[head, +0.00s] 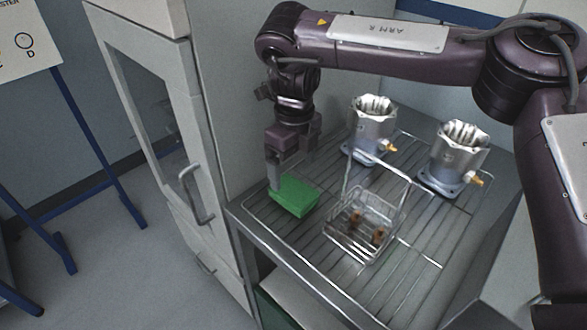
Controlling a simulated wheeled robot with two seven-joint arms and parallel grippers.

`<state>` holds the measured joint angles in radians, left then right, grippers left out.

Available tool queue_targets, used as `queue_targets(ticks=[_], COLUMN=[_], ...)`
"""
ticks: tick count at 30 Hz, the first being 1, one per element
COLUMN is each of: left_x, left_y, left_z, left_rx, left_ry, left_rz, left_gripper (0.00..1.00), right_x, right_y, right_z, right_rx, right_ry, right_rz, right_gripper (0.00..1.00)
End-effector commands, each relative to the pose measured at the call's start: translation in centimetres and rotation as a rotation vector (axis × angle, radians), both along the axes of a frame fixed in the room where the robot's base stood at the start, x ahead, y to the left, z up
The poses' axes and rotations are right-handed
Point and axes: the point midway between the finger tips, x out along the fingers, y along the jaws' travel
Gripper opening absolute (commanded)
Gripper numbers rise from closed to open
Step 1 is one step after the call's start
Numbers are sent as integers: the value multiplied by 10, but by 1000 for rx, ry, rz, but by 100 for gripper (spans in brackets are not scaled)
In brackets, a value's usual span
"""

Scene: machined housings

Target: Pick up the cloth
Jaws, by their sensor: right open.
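A green folded cloth (295,197) lies on the slatted metal bench top, near its left front edge. My right gripper (276,182) points down at the cloth's back left side. One fingertip overlaps the cloth's left edge in the picture; whether it touches the cloth I cannot tell. The gripper is open, and the other finger is partly hidden. My left gripper is not in view.
A wire basket (362,225) with a raised handle and small brown parts stands right of the cloth. Two machined housings (373,125) (459,152) stand behind it. A grey cabinet (150,110) with a door handle is at the left. The slatted bench top (420,262) is clear at the front right.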

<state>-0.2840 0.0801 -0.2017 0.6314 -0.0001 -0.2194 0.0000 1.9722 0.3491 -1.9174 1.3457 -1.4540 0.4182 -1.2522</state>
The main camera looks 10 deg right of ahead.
Motion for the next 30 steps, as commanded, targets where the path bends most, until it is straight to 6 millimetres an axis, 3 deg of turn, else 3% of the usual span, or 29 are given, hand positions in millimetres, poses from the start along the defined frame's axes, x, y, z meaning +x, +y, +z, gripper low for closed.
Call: queue_targets(ticks=[3, 5, 12, 15, 19, 25, 28, 30], left_x=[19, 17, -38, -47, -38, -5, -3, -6], left_y=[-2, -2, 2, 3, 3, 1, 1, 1], left_z=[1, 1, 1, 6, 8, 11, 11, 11], left_rx=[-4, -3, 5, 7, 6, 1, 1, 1], left_ry=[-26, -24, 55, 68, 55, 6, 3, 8], left_rz=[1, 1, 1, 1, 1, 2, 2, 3], left_gripper=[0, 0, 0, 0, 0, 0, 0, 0], right_x=[-1, -1, -3, -4, -4, -4, -4, -4], right_y=[-3, -3, -2, -1, -1, 0, 0, 0], right_z=[-2, -9, -35, -50, -68, -75, -75, -75], right_rx=[-10, -12, -11, -11, -11, -10, -10, -10], right_ry=[0, 1, 2, 2, 0, -2, -2, -2], right_rz=[4, 4, 6, 5, 3, 2, 2, 2], right_gripper=[87, 87, 87, 87, 87, 87, 87, 81])
